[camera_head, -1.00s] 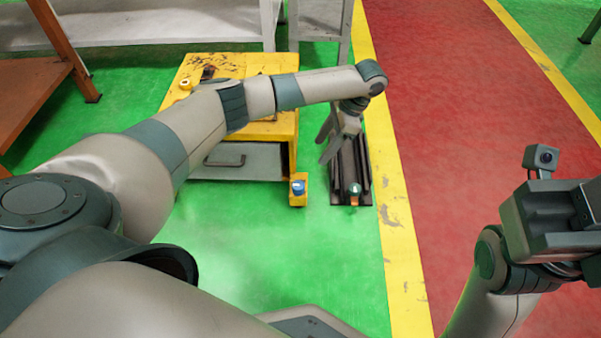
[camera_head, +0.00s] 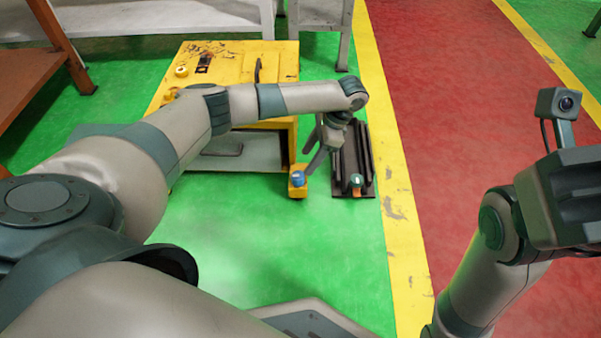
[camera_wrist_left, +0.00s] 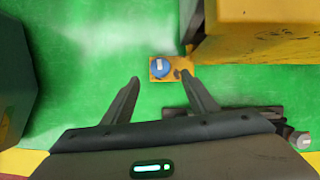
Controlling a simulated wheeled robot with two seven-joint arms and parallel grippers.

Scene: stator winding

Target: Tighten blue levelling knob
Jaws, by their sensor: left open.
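The blue levelling knob (camera_head: 298,179) sits on a small yellow bracket (camera_head: 298,191) at the front right corner of the yellow machine. In the left wrist view the blue knob (camera_wrist_left: 161,67) lies beyond the fingertips, nearer the right one. My left gripper (camera_head: 308,167) points down and toward the knob in the head view, and its open fingers show in the left wrist view (camera_wrist_left: 160,77). Nothing is between its fingers. My right gripper is only partly in view at the right edge, its fingers out of frame.
The yellow machine (camera_head: 270,60) stands behind the knob. A dark rail-like fixture (camera_head: 341,165) with a green-topped part (camera_head: 356,181) stands just right of the knob. Green floor in front is clear. A brown table (camera_head: 25,75) is at the far left.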

